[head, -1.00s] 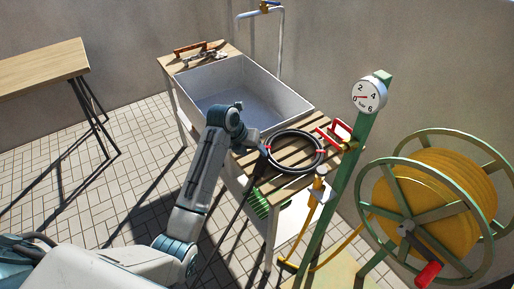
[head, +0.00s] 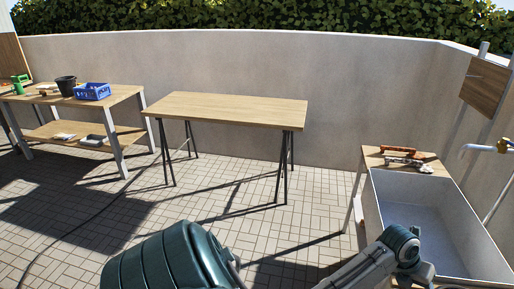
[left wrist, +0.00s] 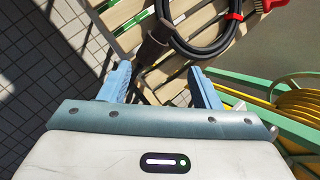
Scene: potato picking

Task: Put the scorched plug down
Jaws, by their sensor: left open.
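In the left wrist view a dark brown plug (left wrist: 153,46) at the end of a black cable coil (left wrist: 212,47) lies on or just over a slatted wooden top (left wrist: 125,22). My left gripper (left wrist: 160,84) is open, its two blue fingers apart. The plug is just ahead of the fingertips, roughly between them and not gripped. Whether it touches a finger or the slats is hard to tell. My right gripper is in neither current view.
A grey sink basin (head: 458,191) stands at the right in the head view, with tools (head: 408,162) on its wooden end. A bare wooden table (head: 235,107) stands mid-yard. Yellow hose (left wrist: 303,103) lies beside the slats.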

